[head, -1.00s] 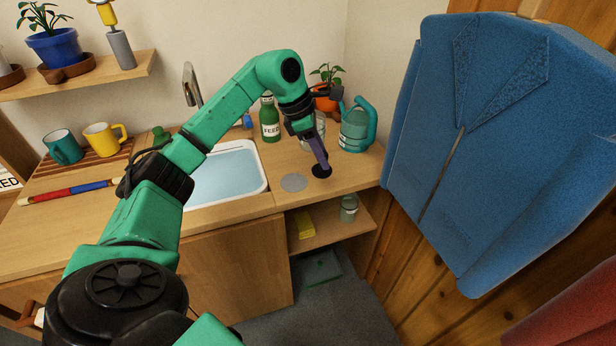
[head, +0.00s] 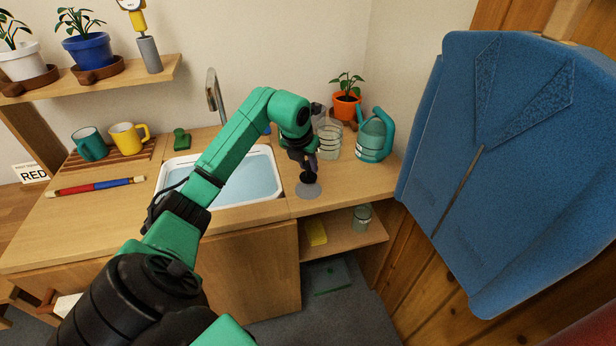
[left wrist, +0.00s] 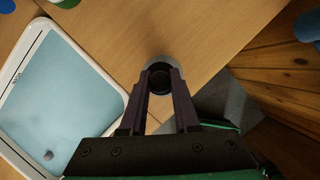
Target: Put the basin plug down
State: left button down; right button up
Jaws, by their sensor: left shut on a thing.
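My left gripper (head: 304,164) points down over the counter to the right of the sink and is shut on the black basin plug (head: 308,178). In the left wrist view, the plug (left wrist: 159,82) sits between the two fingertips (left wrist: 159,76). A flat grey disc (head: 309,191) lies on the counter right below the plug, and its rim (left wrist: 160,60) shows around the plug in the left wrist view. I cannot tell whether the plug touches the disc. My right gripper is not in view.
The water-filled sink (head: 240,178) is left of the disc. A glass jar (head: 329,140), a teal watering can (head: 372,138) and an orange plant pot (head: 346,104) stand behind. A blue coat (head: 520,160) hangs at right. The counter's front edge is close.

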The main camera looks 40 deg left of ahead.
aim_at(306, 171)
pick_arm(q)
notch_tip(306, 171, down, 4)
jog(key=shift+f, duration=0.2)
jog(key=c, duration=0.6)
grip_release()
jog(key=shift+c, duration=0.2)
jog(key=shift+r, duration=0.2)
jog(key=v, duration=1.1)
jog(key=shift+s+r+b, duration=0.2)
jog(key=shift+r+b, duration=0.1)
jog(key=shift+r, duration=0.05)
